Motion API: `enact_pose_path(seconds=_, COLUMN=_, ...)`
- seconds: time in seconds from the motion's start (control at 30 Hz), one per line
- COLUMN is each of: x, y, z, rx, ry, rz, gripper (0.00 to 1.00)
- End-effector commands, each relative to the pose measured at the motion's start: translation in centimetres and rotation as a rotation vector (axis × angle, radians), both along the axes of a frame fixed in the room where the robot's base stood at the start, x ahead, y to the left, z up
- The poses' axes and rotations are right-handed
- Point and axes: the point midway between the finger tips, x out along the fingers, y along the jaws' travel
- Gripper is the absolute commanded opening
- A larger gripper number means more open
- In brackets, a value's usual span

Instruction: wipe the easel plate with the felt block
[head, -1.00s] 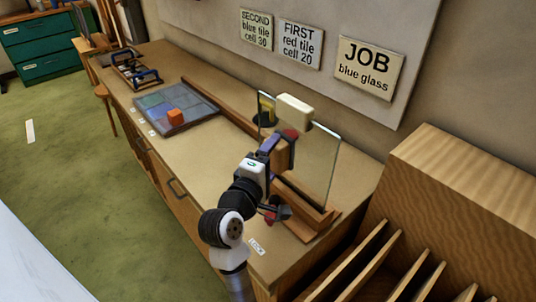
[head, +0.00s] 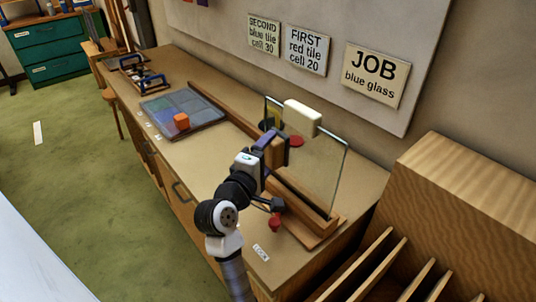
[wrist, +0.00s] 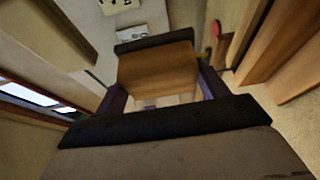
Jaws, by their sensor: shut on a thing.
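The easel plate (head: 318,170) is a clear glass sheet standing upright in a wooden easel (head: 305,208) on the bench. My gripper (head: 277,148) is at the plate's left half, on the near side. It is shut on a tan block, taken as the felt block (head: 272,154). In the wrist view the felt block (wrist: 158,70) sits between the two dark fingers. Whether its face touches the glass cannot be told. A cream block (head: 302,117) sits at the plate's top edge. The block's wiping face is hidden.
A red knob (head: 275,223) stands before the easel. A slotted wooden rack (head: 400,265) stands at right. The bench front between tray and easel is clear.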

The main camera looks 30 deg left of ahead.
Motion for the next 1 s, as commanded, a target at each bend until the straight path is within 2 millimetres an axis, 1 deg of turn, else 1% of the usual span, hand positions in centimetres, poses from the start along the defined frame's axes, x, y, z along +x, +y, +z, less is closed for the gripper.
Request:
enact_pose_path(seconds=0.07, x=-0.4, y=0.0, z=-0.1, rx=-0.001, ry=0.002, rz=-0.004, gripper=0.54)
enact_pose_path(seconds=0.4, x=-3.7, y=1.3, z=-0.1, rx=-0.001, ry=0.001, rz=0.0, gripper=0.54)
enact_pose_path(seconds=0.6, x=-5.3, y=1.8, z=-0.1, rx=0.0, ry=0.0, rz=0.0, gripper=0.54)
enact_pose_path(seconds=0.7, x=-5.6, y=1.9, z=0.0, rx=0.0, ry=0.0, rz=0.0, gripper=0.54)
enact_pose_path(seconds=1.0, x=-5.7, y=1.9, z=0.0, rx=0.0, ry=0.0, rz=-0.001, gripper=0.54)
